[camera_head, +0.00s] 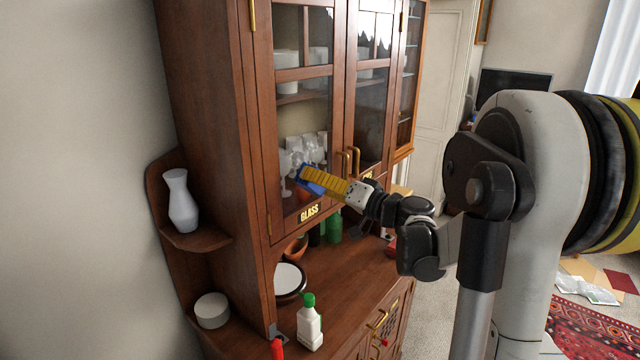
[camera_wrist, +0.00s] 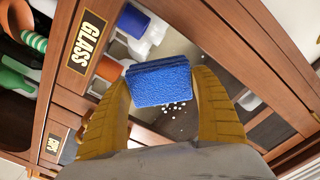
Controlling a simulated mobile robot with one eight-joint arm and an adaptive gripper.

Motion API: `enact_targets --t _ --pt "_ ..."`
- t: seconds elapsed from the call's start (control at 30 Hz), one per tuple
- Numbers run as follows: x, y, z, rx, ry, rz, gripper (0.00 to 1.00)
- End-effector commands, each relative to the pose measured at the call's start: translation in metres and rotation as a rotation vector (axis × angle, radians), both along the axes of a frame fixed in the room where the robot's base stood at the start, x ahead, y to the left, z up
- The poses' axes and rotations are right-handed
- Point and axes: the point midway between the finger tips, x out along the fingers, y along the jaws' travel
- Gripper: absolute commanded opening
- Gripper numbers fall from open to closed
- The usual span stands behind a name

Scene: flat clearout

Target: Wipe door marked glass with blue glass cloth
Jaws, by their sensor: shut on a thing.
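The blue glass cloth (camera_wrist: 160,84) is a folded pad, gripped between the two yellow fingers of my gripper (camera_wrist: 165,100). In the head view, my gripper (camera_head: 325,183) is at the lower pane of the cabinet door (camera_head: 262,120), and a blue edge of the cloth (camera_head: 308,180) shows at its tip. I cannot tell whether the cloth touches the glass. The door's label reads GLASS (camera_head: 309,212); the label also shows in the wrist view (camera_wrist: 86,42). Small white specks (camera_wrist: 174,106) show by the cloth in the wrist view.
Stemmed glasses (camera_head: 300,152) stand behind the pane. On the counter are a white bottle with a green cap (camera_head: 309,325), a green bottle (camera_head: 334,228) and a round white-faced item (camera_head: 289,278). A brass handle (camera_head: 355,160) juts out right of the pane. A white vase (camera_head: 180,202) stands on the left shelf.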

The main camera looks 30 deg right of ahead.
Motion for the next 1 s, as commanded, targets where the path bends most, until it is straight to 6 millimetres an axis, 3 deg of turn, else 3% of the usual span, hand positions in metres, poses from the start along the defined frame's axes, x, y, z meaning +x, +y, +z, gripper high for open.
enact_targets --t 1.0 --pt "0.011 0.004 0.000 0.000 0.000 0.001 0.50"
